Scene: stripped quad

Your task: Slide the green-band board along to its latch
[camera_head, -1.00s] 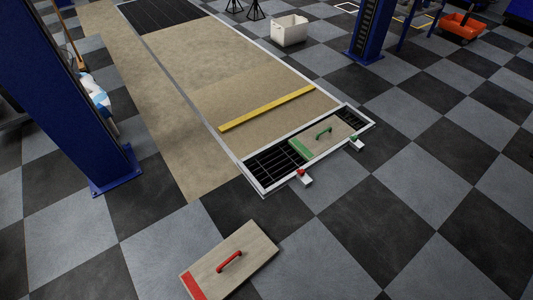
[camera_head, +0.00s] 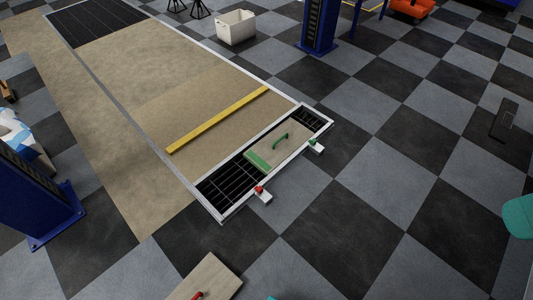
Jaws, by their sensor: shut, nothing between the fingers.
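The green-band board (camera_head: 285,144) is a tan board with a green band (camera_head: 257,162) along its left end and a green handle (camera_head: 281,137) on top. It lies in the white-framed grate channel, with dark grating showing at both ends. The green latch (camera_head: 315,146) sits on the front frame near the board's right end, a little to the right of the handle. A red latch (camera_head: 262,192) sits on the same frame further left, beside open grating. My gripper is not clearly in view.
A red-handled board (camera_head: 207,277) lies on the floor at the bottom edge. A yellow bar (camera_head: 218,119) lies across the tan panels. Blue posts (camera_head: 318,25) stand behind and at left (camera_head: 35,195). A teal shape (camera_head: 519,216) is cut off at right.

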